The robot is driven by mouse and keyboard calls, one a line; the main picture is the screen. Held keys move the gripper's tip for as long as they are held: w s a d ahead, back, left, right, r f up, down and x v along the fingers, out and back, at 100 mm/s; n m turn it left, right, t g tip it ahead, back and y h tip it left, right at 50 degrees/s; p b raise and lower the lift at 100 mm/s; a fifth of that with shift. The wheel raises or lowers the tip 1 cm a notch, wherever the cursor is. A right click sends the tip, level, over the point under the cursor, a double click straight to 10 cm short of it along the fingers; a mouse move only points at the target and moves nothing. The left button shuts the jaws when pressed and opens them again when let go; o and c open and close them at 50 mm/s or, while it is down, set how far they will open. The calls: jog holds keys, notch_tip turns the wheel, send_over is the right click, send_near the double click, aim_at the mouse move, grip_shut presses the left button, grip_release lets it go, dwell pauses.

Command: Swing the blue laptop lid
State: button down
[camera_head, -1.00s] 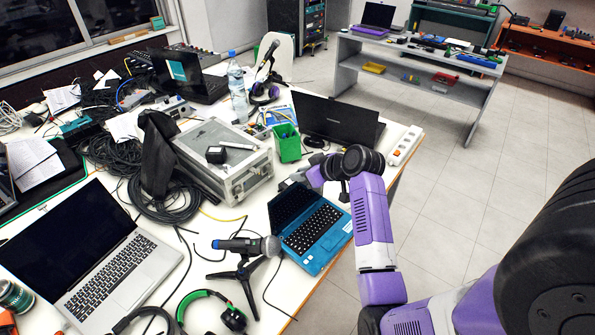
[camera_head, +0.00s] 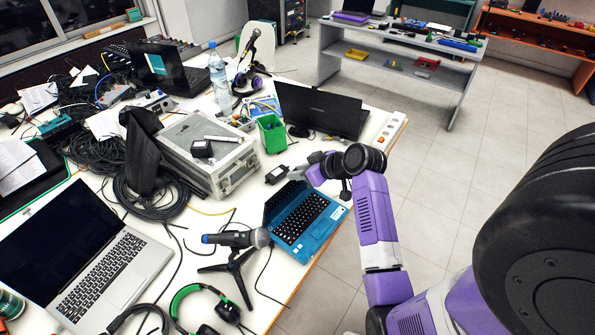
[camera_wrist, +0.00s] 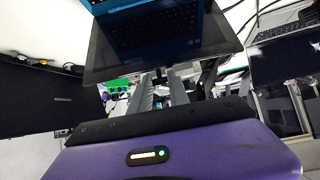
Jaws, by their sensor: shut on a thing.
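The blue laptop (camera_head: 318,222) stands on the white table near its right edge, with its keyboard facing up. Its lid (camera_head: 283,201) is open and tilted up, with the dark screen toward the keyboard. My gripper (camera_head: 314,174) is at the lid's top edge, on its far right end. In the wrist view, the dark screen (camera_wrist: 190,30) hangs above my gripper (camera_wrist: 160,78), whose two grey fingers are closed at the lid's edge. The blue keyboard side (camera_wrist: 105,5) shows at the top. In the head view, my wrist partly hides the fingertips.
A microphone on a small tripod (camera_head: 238,240) stands just left of the blue laptop. A black laptop (camera_head: 325,108), a green bin (camera_head: 272,133) and a silver case (camera_head: 208,155) stand behind it. Open floor lies right of the table.

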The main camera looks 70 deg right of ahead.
jog(key=shift+s+a+f, duration=0.3)
jog(key=shift+s, duration=0.55)
jog(key=shift+s+a+f, duration=0.25)
jog(key=shift+s, duration=0.6)
jog(key=shift+s+a+f, duration=0.3)
jog(key=shift+s, duration=0.55)
jog(key=shift+s+a+f+b, duration=0.3)
jog(key=shift+s+f, duration=0.2)
jog(key=shift+s, duration=0.25)
jog(key=shift+s+a+f+b, duration=0.2)
jog(key=shift+s+f+b, duration=0.15)
jog(key=shift+s+f, duration=0.3)
jog(key=shift+s+a+f+b, duration=0.3)
jog(key=shift+s+f, duration=0.1)
jog(key=shift+s, duration=0.45)
jog(key=shift+s+a+f+b, duration=0.2)
jog(key=shift+s+f+b, duration=0.35)
jog(key=shift+f, duration=0.2)
jog(key=shift+s+a+f+b, duration=0.15)
jog(key=shift+s+f+b, duration=0.35)
jog(key=shift+s+f, duration=0.15)
jog(key=shift+s+a+f+b, duration=0.2)
jog(key=shift+s+f+b, duration=0.35)
jog(key=shift+f, duration=0.25)
jog(key=shift+f, duration=0.1)
